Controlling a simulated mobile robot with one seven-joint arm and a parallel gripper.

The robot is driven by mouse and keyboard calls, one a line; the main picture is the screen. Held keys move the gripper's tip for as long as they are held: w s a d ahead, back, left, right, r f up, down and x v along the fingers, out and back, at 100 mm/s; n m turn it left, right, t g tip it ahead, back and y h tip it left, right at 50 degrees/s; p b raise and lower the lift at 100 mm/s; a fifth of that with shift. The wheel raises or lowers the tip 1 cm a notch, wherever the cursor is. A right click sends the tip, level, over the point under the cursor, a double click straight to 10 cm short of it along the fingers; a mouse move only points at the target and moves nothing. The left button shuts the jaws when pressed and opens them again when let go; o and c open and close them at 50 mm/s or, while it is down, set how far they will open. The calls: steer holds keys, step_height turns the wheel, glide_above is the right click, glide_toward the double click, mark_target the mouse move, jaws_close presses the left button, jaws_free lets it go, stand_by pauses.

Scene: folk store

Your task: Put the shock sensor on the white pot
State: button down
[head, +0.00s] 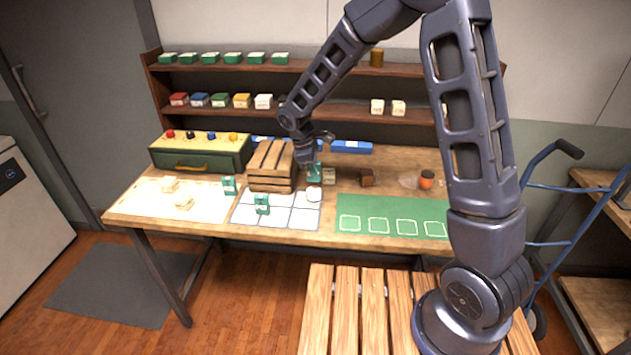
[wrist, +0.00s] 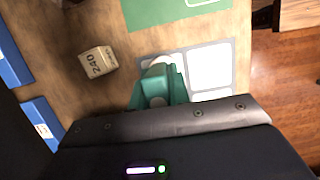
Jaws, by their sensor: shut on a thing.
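A teal block (head: 314,172), which I take to be the shock sensor, is between the fingers of my gripper (head: 308,163), just above the table. It also shows in the wrist view (wrist: 172,88), where my gripper body hides its lower part. The white pot (head: 313,194) is a small round pale thing on the right part of the white grid mat. The held block is just behind and above it in the head view, apart from it as far as I can tell. In the wrist view a pale round shape beside the block may be the pot, partly hidden.
A wooden crate (head: 271,168) stands close left of my gripper. A beige block marked 240 (wrist: 97,62) is near the held block. Two other teal blocks (head: 262,204) (head: 229,185) stand left. A green mat (head: 392,214) lies right, its marked squares empty.

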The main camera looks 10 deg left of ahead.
steer(key=shift+f, duration=1.75)
steer(key=shift+f, duration=0.15)
steer(key=c, duration=1.3)
jaws_free()
